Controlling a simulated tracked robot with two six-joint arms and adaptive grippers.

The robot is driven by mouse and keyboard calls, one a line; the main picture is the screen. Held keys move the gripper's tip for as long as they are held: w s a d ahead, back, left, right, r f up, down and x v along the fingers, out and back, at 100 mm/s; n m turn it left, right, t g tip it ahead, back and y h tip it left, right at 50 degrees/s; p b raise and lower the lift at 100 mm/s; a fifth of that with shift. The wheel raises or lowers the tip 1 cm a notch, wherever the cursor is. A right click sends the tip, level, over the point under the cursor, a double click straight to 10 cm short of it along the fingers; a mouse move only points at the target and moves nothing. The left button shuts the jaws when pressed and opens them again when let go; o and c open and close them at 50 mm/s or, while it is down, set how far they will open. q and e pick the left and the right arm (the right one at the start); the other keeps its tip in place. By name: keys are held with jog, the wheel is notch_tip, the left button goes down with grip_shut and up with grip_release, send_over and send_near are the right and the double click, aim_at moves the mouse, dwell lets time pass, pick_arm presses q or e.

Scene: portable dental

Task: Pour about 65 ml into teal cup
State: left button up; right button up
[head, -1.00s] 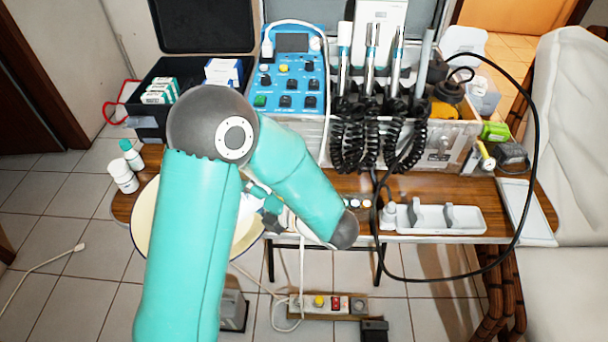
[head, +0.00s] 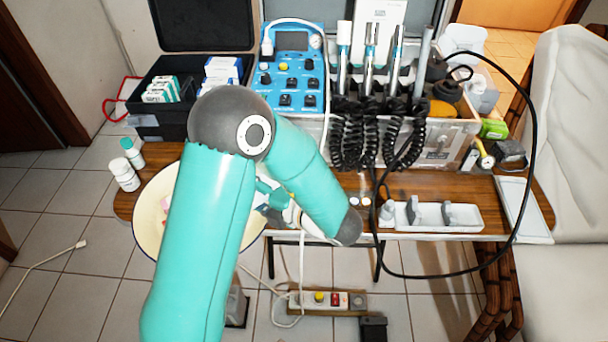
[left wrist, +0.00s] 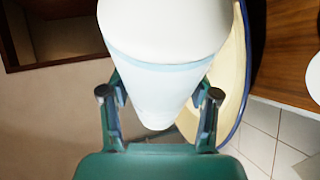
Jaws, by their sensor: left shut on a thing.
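My left gripper (left wrist: 160,95) is shut on a white container (left wrist: 165,40) with a pale blue band, seen close up between the fingers in the left wrist view. Its far end is cut off by the top edge of that view. In the head view my own arm hides most of the gripper and the container. A cream basin (head: 146,222) with a dark blue rim stands at the table's left end, partly behind my arm; it also shows in the left wrist view (left wrist: 232,85). I cannot make out a teal cup. My right gripper is not in view.
A white tray (head: 465,220) lies on the right of the wooden table. A black cable (head: 537,150) loops there. A blue control unit (head: 295,75) stands behind.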

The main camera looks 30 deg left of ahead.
pick_arm(q)
jog(key=shift+r+p, duration=0.25)
jog(key=shift+p, duration=0.05)
dwell(0.5)
jog(key=shift+s+a+r+m, duration=0.1)
jog(key=shift+s+m, duration=0.2)
jog(key=shift+s, duration=0.1)
dwell(0.5)
jog(key=shift+r+m+y+p, duration=0.3)
jog(key=shift+r+p, duration=0.1)
jog(key=shift+p, duration=0.15)
dwell(1.3)
jog(key=f+b, duration=0.1)
jog(key=n+b, duration=0.1)
jog(key=f+n+h+b, duration=0.1)
jog(key=shift+s+a+f+t, duration=0.1)
jog(key=shift+s+f+t, duration=0.15)
jog(key=shift+f+t, duration=0.05)
jog(key=shift+s+f+n+h+b, duration=0.1)
jog(key=shift+s+n+h+b, duration=0.15)
jog(key=shift+n+b, duration=0.3)
jog(key=shift+r+t, duration=0.2)
jog(key=shift+t, duration=0.2)
jog(key=shift+w+r+n+h, duration=0.15)
jog(key=shift+r+n+h, duration=0.1)
jog(key=shift+r+n, duration=0.1)
dwell(0.6)
